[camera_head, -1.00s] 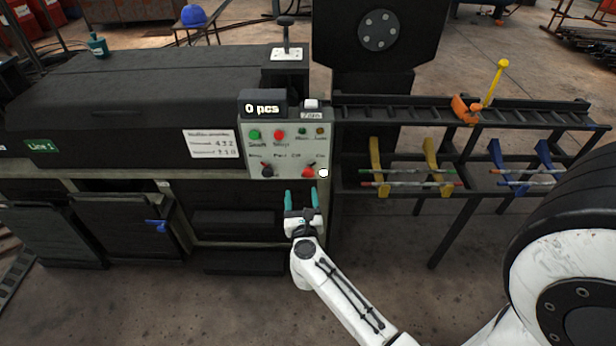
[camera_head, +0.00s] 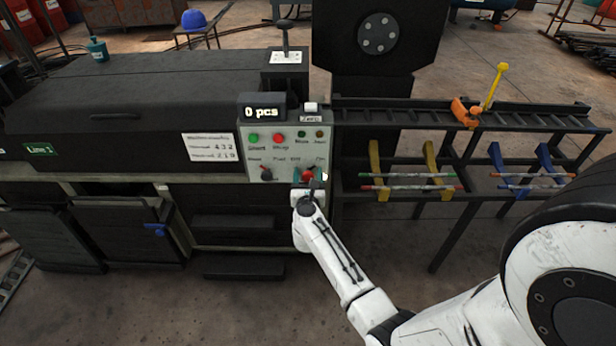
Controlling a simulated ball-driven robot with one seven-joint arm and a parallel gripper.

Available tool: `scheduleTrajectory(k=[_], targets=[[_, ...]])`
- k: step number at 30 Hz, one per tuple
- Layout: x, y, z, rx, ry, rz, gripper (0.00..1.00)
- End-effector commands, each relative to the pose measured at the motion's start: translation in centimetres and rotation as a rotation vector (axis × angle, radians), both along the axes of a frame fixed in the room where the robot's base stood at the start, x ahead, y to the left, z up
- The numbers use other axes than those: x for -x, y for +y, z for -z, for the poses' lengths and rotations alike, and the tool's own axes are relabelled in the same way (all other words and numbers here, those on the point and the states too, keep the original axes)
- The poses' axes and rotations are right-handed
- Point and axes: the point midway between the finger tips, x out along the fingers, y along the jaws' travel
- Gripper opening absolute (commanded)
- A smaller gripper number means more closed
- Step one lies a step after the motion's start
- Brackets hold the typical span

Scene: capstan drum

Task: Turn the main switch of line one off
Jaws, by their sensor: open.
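The red main switch (camera_head: 307,174) is a rotary knob at the lower right of the grey control panel (camera_head: 262,156), with small "Off" and "On" lettering above it. My gripper (camera_head: 308,178) is open, with its fingertips at the red knob. The fingers partly cover the knob, so I cannot tell its exact angle or whether they touch it. The panel belongs to the machine with the green "Line 1" label (camera_head: 40,150).
A black knob (camera_head: 267,173), a green button (camera_head: 253,138) and a red button (camera_head: 278,138) share the panel. A counter display (camera_head: 262,112) reads "0 pcs". To the right stands a roller rack (camera_head: 400,112) with coloured hooks. A lever (camera_head: 286,40) rises behind the panel.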

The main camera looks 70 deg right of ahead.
Motion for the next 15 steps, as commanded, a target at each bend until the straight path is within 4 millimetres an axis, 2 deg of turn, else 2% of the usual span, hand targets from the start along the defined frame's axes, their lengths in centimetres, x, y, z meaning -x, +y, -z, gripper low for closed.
scheduleTrajectory(k=[7, 15], targets=[[-0.02, -0.05, 0.03, -0.001, 0.001, -0.001, 0.64], [-0.03, -0.02, 0.03, -0.001, 0.001, -0.001, 0.39]])
